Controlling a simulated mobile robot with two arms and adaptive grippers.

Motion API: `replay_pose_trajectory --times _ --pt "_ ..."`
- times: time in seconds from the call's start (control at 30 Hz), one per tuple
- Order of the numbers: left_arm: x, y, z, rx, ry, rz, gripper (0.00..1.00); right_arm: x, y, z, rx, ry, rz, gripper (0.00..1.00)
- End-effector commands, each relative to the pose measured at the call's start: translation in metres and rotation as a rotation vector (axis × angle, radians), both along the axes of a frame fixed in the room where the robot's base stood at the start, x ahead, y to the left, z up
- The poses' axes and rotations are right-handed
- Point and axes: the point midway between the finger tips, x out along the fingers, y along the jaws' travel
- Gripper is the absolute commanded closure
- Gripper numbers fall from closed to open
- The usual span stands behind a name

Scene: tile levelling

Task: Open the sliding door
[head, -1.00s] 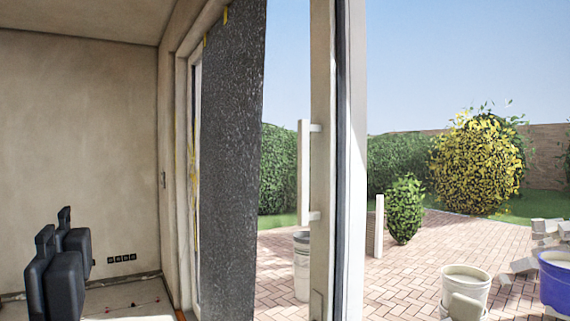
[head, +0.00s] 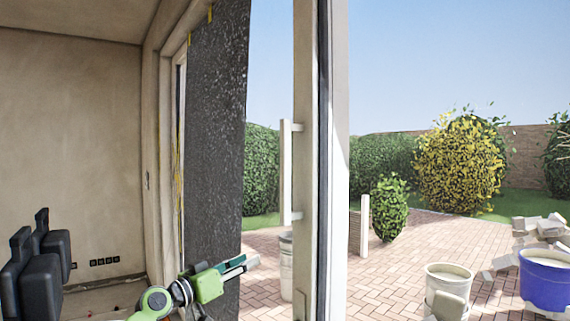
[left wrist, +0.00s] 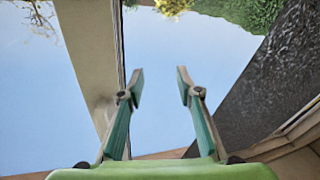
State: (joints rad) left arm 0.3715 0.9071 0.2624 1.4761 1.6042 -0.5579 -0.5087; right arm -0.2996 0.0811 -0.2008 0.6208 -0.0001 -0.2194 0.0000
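The sliding door (head: 308,90) stands upright as a pale frame stile with a dark edge. A long white vertical bar handle (head: 286,172) is fixed to its left side. My left gripper (head: 245,265) is open and empty, below and to the left of the handle, apart from it. In the left wrist view, the two green fingers of this gripper (left wrist: 160,78) are spread with only sky between them. A pale upright (left wrist: 88,45), likely the door frame, runs along the left there. My right gripper is not in view.
A speckled dark grey panel (head: 217,130) hangs left of the door, behind my left gripper. Dark objects (head: 45,265) stand at the lower left. Outside are brick paving, a white bucket (head: 447,280), a blue tub (head: 546,282) and loose blocks (head: 538,230).

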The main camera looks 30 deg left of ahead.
Motion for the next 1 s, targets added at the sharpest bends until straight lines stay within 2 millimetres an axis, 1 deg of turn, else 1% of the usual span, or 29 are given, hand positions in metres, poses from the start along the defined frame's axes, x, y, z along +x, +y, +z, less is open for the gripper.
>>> replay_pose_trajectory --times 0.03,0.07,0.1,0.2,0.3,0.37,0.43,0.57,0.67,1.0 --pt "-0.014 -0.01 0.055 0.023 -0.078 -0.04 0.68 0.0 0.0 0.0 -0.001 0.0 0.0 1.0" --pt "-0.022 -0.016 0.081 0.033 -0.118 -0.062 0.68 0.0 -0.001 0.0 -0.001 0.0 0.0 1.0" --pt "-0.034 -0.025 0.112 0.047 -0.165 -0.091 0.68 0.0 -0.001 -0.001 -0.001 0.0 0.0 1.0" --pt "-0.062 -0.046 0.17 0.077 -0.258 -0.155 0.68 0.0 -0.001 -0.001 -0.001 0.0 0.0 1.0" --pt "-0.082 -0.06 0.203 0.099 -0.312 -0.194 0.68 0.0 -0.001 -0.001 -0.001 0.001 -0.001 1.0" --pt "-0.088 -0.065 0.213 0.106 -0.328 -0.207 0.68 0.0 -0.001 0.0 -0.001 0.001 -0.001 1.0" --pt "-0.09 -0.068 0.219 0.107 -0.337 -0.214 0.68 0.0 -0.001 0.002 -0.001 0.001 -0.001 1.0" --pt "-0.08 -0.071 0.227 0.106 -0.338 -0.214 0.68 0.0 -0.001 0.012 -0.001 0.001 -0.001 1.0" --pt "-0.067 -0.077 0.235 0.105 -0.337 -0.213 0.68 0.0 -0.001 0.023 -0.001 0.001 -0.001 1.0" --pt "-0.008 -0.1 0.261 0.101 -0.336 -0.213 0.68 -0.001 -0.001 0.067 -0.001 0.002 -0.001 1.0"
